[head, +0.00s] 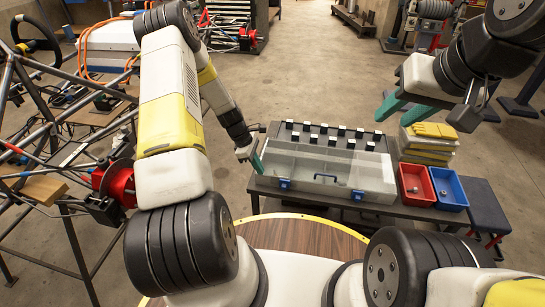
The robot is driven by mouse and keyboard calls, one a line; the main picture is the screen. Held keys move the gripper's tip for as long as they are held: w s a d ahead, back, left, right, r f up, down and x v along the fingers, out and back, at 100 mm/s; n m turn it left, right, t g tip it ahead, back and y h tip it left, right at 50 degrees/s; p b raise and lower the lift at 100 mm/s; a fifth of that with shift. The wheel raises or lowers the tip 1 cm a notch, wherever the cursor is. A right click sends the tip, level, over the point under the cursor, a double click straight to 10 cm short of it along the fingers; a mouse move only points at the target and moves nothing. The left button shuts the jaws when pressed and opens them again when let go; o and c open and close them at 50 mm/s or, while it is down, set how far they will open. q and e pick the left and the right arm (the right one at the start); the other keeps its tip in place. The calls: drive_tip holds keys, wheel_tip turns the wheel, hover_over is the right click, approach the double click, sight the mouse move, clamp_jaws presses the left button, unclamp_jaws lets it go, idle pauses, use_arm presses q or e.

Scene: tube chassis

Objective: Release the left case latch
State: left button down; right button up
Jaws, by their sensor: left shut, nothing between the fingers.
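A clear, grey-tinted case (330,160) lies on a dark bench, its front facing me. Its left latch (284,184) is a small blue piece on the front edge, and a matching right latch (358,195) sits further right. A dark handle (325,177) lies between them. My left gripper (257,162) is shut and empty at the case's left end, up and to the left of the left latch. Whether it touches the case is unclear. My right gripper (408,108) is open and empty, above and behind the case's right end, its teal fingers apart.
A dark rack with several small pieces (330,135) stands behind the case. A red bin (416,184) and a blue bin (447,188) sit to its right, near stacked yellow-lidded boxes (428,142). A tube chassis (50,115) stands at left.

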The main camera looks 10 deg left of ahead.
use_arm(q)
drive_tip(key=shift+v, duration=1.45)
drive_tip(key=s+d+r+m+t+y, duration=0.1)
drive_tip(key=s+r+m, duration=0.15)
drive_tip(key=r, duration=0.65)
drive_tip(key=s+r+m+t, duration=0.1)
drive_tip(key=r+m, duration=0.2)
drive_tip(key=r, duration=0.6)
drive_tip(key=s+d+r+m+t+y, duration=0.1)
drive_tip(key=s+r+m, duration=0.15)
drive_tip(key=r, duration=0.75)
drive_tip(key=s+d+r+m+t, duration=0.1)
drive_tip(key=s+r+m, duration=0.4)
drive_tip(key=s, duration=0.4)
drive_tip(key=s+d+r+m+t, duration=0.1)
drive_tip(key=s+r+m+t, duration=0.1)
drive_tip(key=s+r+m, duration=0.3)
drive_tip(key=s+r, duration=0.3)
drive_tip(key=s, duration=0.2)
drive_tip(key=shift+r, duration=0.15)
